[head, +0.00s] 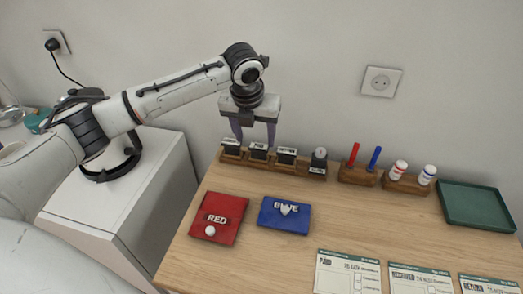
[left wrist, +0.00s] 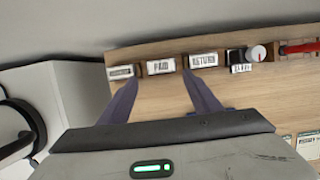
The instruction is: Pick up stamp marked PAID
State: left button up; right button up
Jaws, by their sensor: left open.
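The stamp marked PAID (left wrist: 160,66) stands upright in a wooden rack, second from the left; it also shows in the head view (head: 258,152). My left gripper (head: 254,141) is open and points down over the left part of the rack. In the left wrist view its fingertips (left wrist: 159,77) appear on either side of the PAID stamp, and nothing is held. I cannot tell whether the fingers touch any stamp. A left-hand stamp (left wrist: 121,72) and the RETURN stamp (left wrist: 203,60) flank it. My right gripper is not in view.
A fourth stamp (head: 319,160) with a round knob stands at the rack's right end. Red and blue pens (head: 353,153), two white bottles (head: 398,170) and a green tray (head: 478,205) are to the right. Red (head: 218,222) and blue (head: 285,216) pads and paper forms (head: 347,275) lie in front.

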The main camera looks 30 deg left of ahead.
aim_at(258, 147)
pick_arm(q)
jog(key=x, duration=0.6)
jog(key=shift+w+d+f, duration=0.1)
jog(key=shift+w+f, duration=0.1)
jog(key=shift+w, duration=0.1)
jog(key=c, duration=0.9)
